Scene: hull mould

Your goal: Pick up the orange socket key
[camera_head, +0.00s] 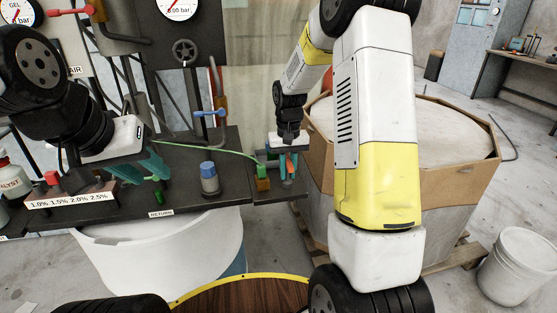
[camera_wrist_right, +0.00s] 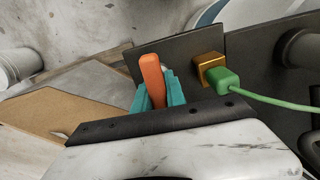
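The orange socket key (camera_wrist_right: 153,78) stands between the teal fingers of my right gripper (camera_wrist_right: 158,95) in the right wrist view. The fingers lie close against both sides of it and look shut on it. In the head view the key (camera_head: 290,166) is a small orange piece at the right end of the dark bench, below my right gripper (camera_head: 286,160). Its lower end is hidden, so I cannot tell whether it still touches the bench. My left gripper (camera_head: 140,170) is open and empty above the bench at the left, its teal fingers apart.
A brass block with a green plug (camera_wrist_right: 222,78) and green cable sits right beside the key. A blue-capped jar (camera_head: 209,178) and a labelled rack (camera_head: 70,195) stand further left on the bench. A large carton drum (camera_head: 460,175) stands to the right, with a white bucket (camera_head: 515,265) on the floor.

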